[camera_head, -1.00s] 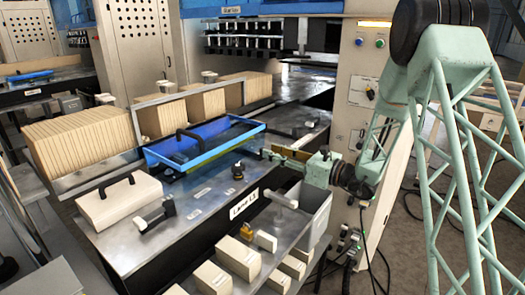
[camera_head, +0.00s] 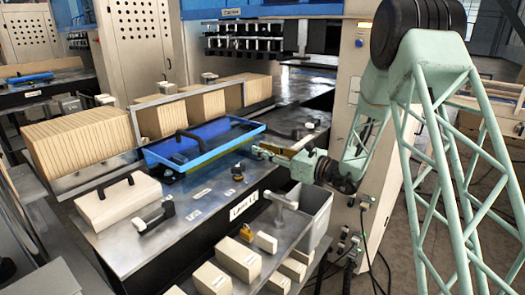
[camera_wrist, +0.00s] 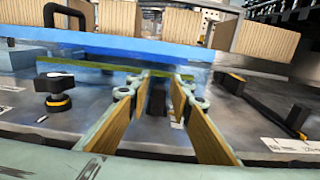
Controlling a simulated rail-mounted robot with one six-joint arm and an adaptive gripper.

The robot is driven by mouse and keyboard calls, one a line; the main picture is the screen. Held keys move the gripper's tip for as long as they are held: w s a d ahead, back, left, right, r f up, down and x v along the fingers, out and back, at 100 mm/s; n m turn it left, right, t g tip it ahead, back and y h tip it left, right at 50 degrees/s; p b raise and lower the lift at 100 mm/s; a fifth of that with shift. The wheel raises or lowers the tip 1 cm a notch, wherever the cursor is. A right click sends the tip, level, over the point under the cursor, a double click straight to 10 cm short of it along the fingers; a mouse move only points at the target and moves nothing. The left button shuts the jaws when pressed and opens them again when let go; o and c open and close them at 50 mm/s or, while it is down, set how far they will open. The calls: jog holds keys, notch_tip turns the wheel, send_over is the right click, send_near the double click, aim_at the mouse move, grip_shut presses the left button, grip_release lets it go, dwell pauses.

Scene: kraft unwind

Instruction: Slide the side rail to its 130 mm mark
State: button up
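My gripper (camera_head: 262,151) is over the steel table at the right end of the blue tray. In the wrist view its two tan-padded fingers (camera_wrist: 160,82) are apart. A dark upright piece (camera_wrist: 157,98) shows between them; I cannot tell whether they touch it. A long black bar with a yellow mark (camera_wrist: 262,102) lies to the right, near a white label with a millimetre figure (camera_wrist: 292,146). I cannot tell for sure which part is the side rail. A thin green strip (camera_wrist: 100,67) runs along below the blue tray edge.
The blue tray (camera_head: 173,163) with a black handle stands behind the gripper. A black knob (camera_head: 237,172) is on the table; a similar knob (camera_wrist: 55,90) is left in the wrist view. A white case (camera_head: 118,199) and a grey bin (camera_head: 316,215) stand nearer.

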grip_shut()
jog(key=shift+d, duration=0.1)
jog(key=shift+v, duration=1.05)
jog(key=shift+s+f, duration=0.1)
jog(key=shift+o, duration=1.2)
grip_release()
jog(key=shift+d, duration=0.1)
